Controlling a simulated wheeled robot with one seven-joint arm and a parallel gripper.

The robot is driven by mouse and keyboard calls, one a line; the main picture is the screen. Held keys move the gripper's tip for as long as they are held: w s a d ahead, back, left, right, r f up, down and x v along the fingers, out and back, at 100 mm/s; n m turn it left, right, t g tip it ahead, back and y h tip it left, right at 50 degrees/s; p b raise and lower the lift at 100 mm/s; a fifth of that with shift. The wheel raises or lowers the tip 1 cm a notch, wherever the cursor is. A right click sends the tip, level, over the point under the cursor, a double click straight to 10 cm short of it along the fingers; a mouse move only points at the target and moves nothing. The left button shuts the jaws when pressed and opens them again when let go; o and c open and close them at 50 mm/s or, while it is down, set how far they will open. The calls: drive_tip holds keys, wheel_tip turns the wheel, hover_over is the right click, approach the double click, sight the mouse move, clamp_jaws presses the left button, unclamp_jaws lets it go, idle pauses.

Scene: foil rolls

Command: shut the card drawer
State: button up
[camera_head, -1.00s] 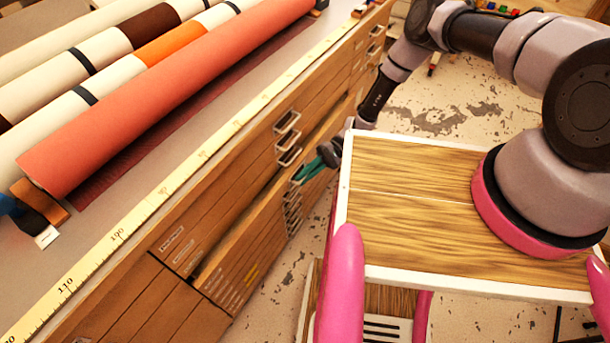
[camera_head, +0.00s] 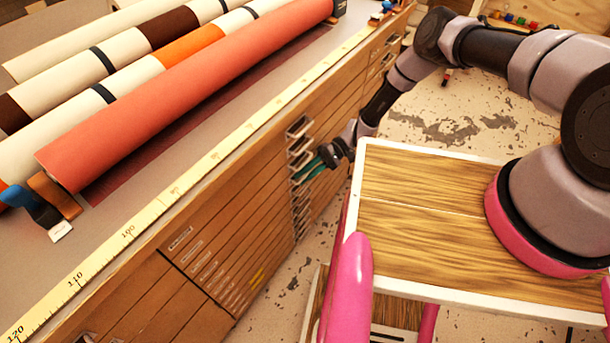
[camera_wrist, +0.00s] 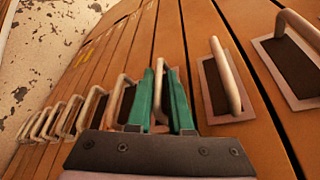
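The wooden drawer cabinet (camera_head: 225,235) has a stack of thin drawers with metal loop handles. My gripper (camera_head: 318,161) is at the handles on the cabinet's front, low below the table edge.
Fabric-like rolls lie on the cabinet top, a red roll (camera_head: 190,95) nearest the front. A yellow measuring strip (camera_head: 165,195) runs along the edge. Other handles (camera_wrist: 225,78) sit close on both sides of my fingers.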

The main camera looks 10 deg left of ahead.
drive_tip(key=v, duration=1)
drive_tip(key=shift+w+d, duration=0.3)
